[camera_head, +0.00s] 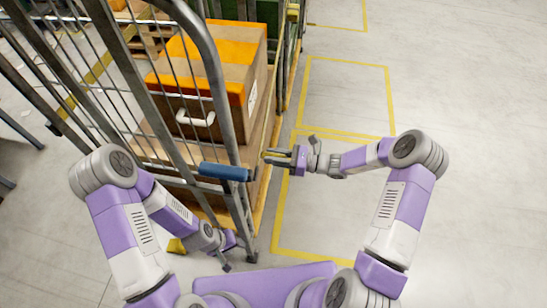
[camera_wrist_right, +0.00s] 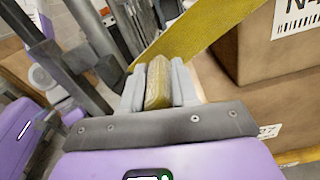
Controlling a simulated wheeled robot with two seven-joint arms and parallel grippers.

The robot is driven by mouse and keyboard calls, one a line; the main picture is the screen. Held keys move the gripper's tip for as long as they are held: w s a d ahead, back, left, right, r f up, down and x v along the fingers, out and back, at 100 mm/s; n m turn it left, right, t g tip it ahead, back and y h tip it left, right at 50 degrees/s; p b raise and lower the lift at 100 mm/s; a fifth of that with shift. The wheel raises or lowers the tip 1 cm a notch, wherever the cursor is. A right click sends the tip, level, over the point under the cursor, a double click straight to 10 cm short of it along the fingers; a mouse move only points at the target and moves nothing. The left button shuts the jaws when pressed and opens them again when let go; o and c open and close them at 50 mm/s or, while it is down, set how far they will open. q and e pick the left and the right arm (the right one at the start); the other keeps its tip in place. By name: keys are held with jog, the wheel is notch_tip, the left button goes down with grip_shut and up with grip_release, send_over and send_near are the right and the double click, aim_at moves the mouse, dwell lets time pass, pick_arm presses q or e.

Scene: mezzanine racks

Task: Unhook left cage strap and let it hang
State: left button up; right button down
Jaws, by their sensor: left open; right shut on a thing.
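The roll cage (camera_head: 215,75) stands upright at left centre in the head view, with grey bars and a blue sleeve (camera_head: 224,172) on its near post. My right gripper (camera_head: 270,155) is just right of that post, pointing left. It is shut on a yellow strap piece (camera_wrist_right: 158,82), seen between its fingers in the right wrist view. A wide yellow band (camera_wrist_right: 205,28) runs up to the right behind the fingers; I cannot tell whether it joins that piece. The hook point is not clear. My left gripper (camera_head: 226,258) is open and empty, low beside the foot of the cage.
Brown cartons (camera_head: 225,65) with orange tape fill the cage; a labelled carton (camera_wrist_right: 280,45) is close at right in the wrist view. Yellow lines (camera_head: 345,60) mark the floor. The grey floor (camera_head: 470,80) at right is clear.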

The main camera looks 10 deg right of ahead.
jog(key=w+d+f+n+b, duration=0.1)
jog(key=w+f+b, duration=0.3)
jog(key=f, duration=0.3)
jog(key=w+d+f+n+b, duration=0.1)
jog(key=w+f+b, duration=0.3)
jog(key=f, duration=0.3)
jog(key=shift+d, duration=0.3)
